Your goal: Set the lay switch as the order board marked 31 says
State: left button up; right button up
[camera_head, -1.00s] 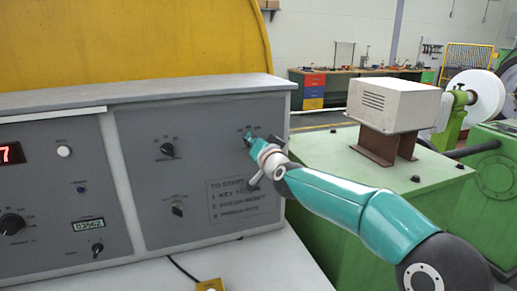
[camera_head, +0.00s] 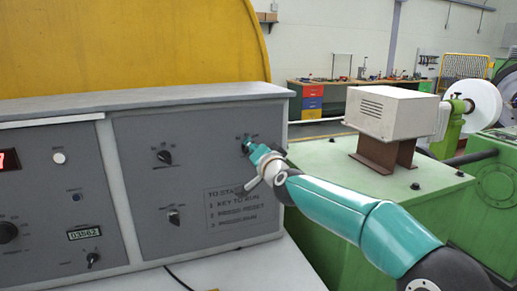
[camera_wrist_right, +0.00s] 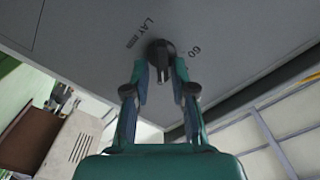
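The lay switch (camera_wrist_right: 160,52) is a round black knob on the grey panel, with the lettering "LAY mm" and "60" beside it in the right wrist view. My right gripper (camera_wrist_right: 160,78) is open, its two fingertips on either side of the knob, which lies between or just beyond them. I cannot tell whether they touch it. In the head view my right gripper (camera_head: 250,149) is at the panel's upper right and hides most of the switch. No order board marked 31 is in view. My left gripper is not in view.
The grey panel (camera_head: 205,125) also carries an upper knob (camera_head: 164,157), a lower knob (camera_head: 174,216) and start-up lettering (camera_head: 235,205). A counter (camera_head: 84,233) shows at left. A green machine housing (camera_head: 400,200) with a pale box (camera_head: 390,112) stands right of the panel.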

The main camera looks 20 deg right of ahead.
jog(key=shift+o, duration=0.3)
jog(key=shift+a, duration=0.1)
jog(key=shift+s, duration=0.15)
jog(key=s, duration=1.1)
jog(key=shift+s+d, duration=0.2)
jog(key=shift+s, duration=0.15)
